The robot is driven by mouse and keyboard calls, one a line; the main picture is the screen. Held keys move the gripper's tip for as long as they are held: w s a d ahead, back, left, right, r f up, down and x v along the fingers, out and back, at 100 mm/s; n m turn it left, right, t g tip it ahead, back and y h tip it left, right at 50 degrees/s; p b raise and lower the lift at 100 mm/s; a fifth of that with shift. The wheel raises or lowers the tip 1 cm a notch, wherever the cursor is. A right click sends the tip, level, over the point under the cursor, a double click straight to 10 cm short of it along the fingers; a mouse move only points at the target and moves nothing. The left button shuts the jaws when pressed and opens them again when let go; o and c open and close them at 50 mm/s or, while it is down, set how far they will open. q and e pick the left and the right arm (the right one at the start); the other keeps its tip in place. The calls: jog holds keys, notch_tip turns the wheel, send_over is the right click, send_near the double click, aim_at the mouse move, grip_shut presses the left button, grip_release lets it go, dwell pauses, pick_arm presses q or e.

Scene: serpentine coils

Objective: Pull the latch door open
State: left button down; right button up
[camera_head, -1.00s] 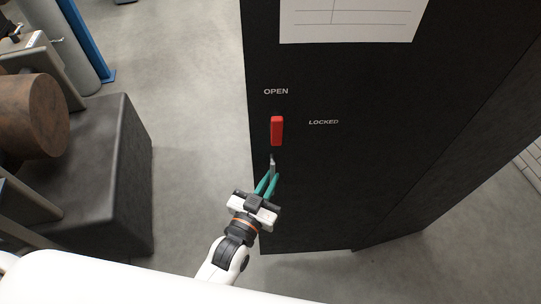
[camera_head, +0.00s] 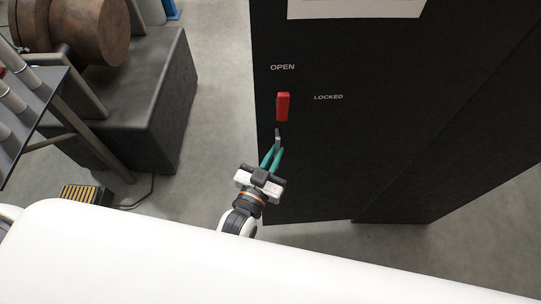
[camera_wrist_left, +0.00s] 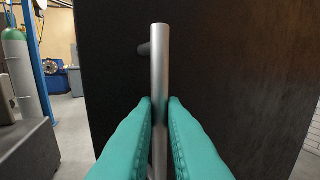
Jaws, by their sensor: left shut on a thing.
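The latch door (camera_head: 325,165) is a tall black panel with a red latch (camera_head: 283,106) standing upright below the word OPEN; LOCKED is printed to its right. A grey metal bar handle (camera_head: 278,137) sits below the latch and stands upright in the left wrist view (camera_wrist_left: 160,62). My left gripper (camera_head: 274,153) is shut on this handle, its teal fingers on either side of the bar in the left wrist view (camera_wrist_left: 160,112). I cannot tell whether the door stands ajar. My right gripper is not in view.
A dark block (camera_head: 150,105) carrying a rusty cylinder (camera_head: 90,32) stands at the left, beside a rack with pipes (camera_head: 22,100). Grey floor (camera_head: 215,125) is clear between the block and the door. A green-topped gas cylinder (camera_wrist_left: 22,75) shows in the left wrist view.

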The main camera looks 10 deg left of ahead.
pick_arm(q)
jog(key=c, duration=1.7)
grip_release()
jog(key=shift+d+r, duration=0.1)
jog(key=shift+d, duration=0.55)
jog(key=shift+o, duration=1)
jog(key=shift+w+d, duration=0.1)
jog(key=shift+d, duration=0.15)
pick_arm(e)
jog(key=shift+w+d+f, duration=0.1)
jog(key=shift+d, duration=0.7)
pick_arm(q)
jog(key=shift+a, duration=0.1)
